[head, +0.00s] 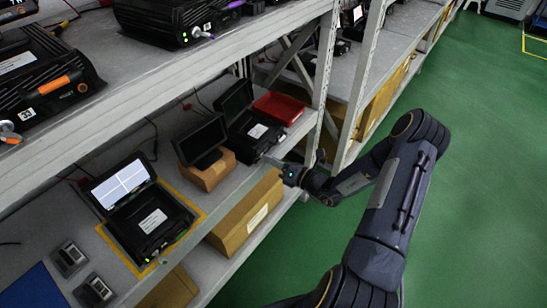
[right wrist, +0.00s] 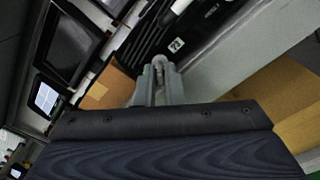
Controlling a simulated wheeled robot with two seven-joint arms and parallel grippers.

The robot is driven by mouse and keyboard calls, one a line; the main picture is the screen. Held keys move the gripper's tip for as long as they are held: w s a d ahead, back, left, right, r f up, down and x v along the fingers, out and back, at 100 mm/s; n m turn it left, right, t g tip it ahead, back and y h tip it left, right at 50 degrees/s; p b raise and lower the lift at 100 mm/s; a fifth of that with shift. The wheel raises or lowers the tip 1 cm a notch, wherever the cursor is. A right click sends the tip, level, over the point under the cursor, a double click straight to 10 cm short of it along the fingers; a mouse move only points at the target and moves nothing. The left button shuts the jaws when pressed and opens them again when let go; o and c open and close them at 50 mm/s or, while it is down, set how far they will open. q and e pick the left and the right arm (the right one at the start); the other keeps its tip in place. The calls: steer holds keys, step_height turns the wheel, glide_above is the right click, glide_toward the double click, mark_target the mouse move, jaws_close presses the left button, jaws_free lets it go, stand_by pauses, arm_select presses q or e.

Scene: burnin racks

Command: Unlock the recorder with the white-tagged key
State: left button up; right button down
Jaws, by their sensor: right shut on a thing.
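My right gripper (head: 277,162) reaches in from the right to the front of an open black recorder case (head: 247,122) on the lower shelf. In the right wrist view its fingers (right wrist: 159,88) are shut on a small pale grey piece (right wrist: 159,64), probably the key; no tag colour can be made out. The piece is close to the front of the black recorder (right wrist: 185,32), which bears a small white number label. I cannot tell whether it touches or enters a lock. The fingers partly hide the recorder front. My left gripper is not in view.
A red tray (head: 281,107) lies behind the recorder. A monitor (head: 202,140) on a cardboard box stands to its left. Another open case (head: 150,222) sits inside a yellow outline. A shelf upright (head: 325,70) stands close to the right arm. Recorders stand on the upper shelf.

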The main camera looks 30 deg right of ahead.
steer(key=shift+m, duration=0.4)
steer(key=c, duration=1.9)
jaws_free()
steer(key=shift+s, duration=0.1)
steer(key=v, duration=0.7)
steer(key=shift+s+d+p, duration=0.2)
steer(key=shift+s+p, duration=0.1)
steer(key=shift+p, duration=0.05)
